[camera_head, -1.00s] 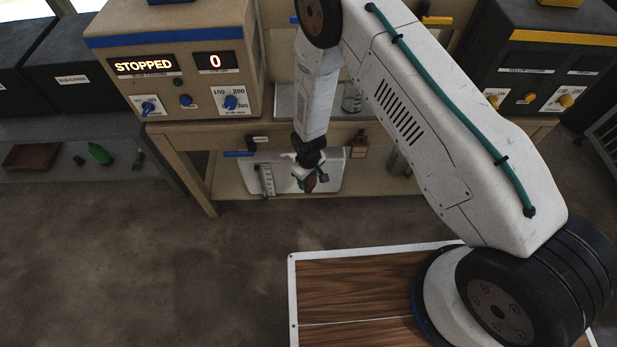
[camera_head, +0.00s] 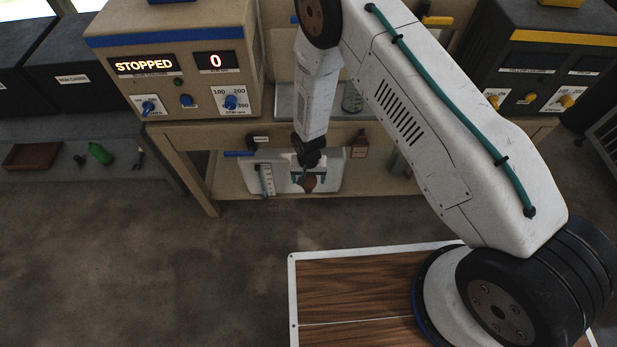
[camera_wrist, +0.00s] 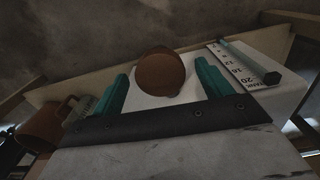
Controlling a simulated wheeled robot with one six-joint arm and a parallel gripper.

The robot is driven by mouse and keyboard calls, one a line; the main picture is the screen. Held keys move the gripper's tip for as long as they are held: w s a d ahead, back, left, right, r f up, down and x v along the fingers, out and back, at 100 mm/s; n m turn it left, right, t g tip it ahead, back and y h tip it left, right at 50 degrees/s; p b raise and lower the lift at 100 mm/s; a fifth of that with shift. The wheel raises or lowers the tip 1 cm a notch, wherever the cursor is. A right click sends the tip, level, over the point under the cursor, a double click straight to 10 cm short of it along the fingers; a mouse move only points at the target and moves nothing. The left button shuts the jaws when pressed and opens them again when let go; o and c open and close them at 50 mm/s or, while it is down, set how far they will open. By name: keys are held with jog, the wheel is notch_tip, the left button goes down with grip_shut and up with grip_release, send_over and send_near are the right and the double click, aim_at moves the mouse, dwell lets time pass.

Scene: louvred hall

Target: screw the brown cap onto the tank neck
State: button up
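The round brown cap (camera_head: 309,183) is at the white tank (camera_head: 334,180) on the lower shelf of the bench. In the wrist view the cap (camera_wrist: 160,73) lies between the two teal fingers of my gripper (camera_wrist: 162,88), with a gap on each side. The gripper is open around it. In the head view my gripper (camera_head: 309,174) points down over the cap. The tank's white top (camera_wrist: 150,102) shows around the cap in the wrist view. The neck is hidden under the cap, so I cannot tell how it is seated.
A scale strip (camera_wrist: 240,65) stands on the tank beside the cap. The bench's upper shelf lies above the tank. A control box (camera_head: 178,60) reads STOPPED and 0. The floor in front is clear.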

aim_at(309, 180)
jog(key=shift+r, duration=3.5)
jog(key=shift+r, duration=0.15)
notch_tip(309, 180, up, 8)
jog(key=shift+f, duration=0.2)
